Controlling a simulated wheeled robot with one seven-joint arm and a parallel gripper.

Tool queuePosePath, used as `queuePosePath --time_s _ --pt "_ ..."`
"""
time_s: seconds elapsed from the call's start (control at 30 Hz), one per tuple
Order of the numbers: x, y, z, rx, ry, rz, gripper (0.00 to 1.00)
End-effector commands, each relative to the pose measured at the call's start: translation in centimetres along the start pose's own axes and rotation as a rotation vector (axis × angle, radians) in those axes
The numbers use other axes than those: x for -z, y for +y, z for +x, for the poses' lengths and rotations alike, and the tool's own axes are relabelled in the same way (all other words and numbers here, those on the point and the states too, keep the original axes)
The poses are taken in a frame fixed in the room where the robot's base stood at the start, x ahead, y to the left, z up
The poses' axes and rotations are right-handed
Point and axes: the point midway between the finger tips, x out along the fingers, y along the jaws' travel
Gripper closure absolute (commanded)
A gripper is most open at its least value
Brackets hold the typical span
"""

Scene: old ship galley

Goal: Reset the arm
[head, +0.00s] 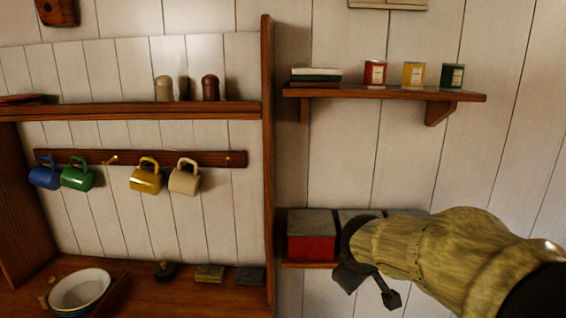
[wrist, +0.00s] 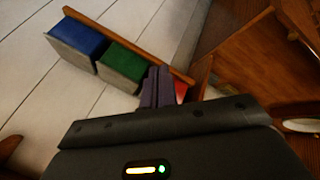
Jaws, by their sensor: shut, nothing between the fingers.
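My arm, yellow-brown and ribbed, reaches in from the right of the head view. It ends in my dark gripper (head: 368,284), just right of and in front of a red box (head: 311,246) on a low shelf. In the wrist view my gripper (wrist: 157,88) shows two grey-purple fingers close together, shut and empty. They overlap the red box (wrist: 182,92) in that view. Whether they touch it I cannot tell. A green box (wrist: 121,60) and a blue box (wrist: 84,37) stand along the same shelf; in the head view my arm hides most of that row.
Above is a wall shelf (head: 400,92) with three tins and stacked books. At left, a wooden rack holds several hanging mugs (head: 145,181) and two shakers. A white bowl (head: 80,290) sits on the counter (head: 180,295). Wall between the shelves is clear.

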Motion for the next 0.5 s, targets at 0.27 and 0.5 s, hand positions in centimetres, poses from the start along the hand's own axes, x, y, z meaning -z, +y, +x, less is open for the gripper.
queuePosePath --time_s 0.27,0.5 --pt "-11.1 -10.7 3.8 0.241 -0.201 0.51 1.0" --pt "-14.0 -13.5 3.9 0.279 -0.268 0.674 1.0"
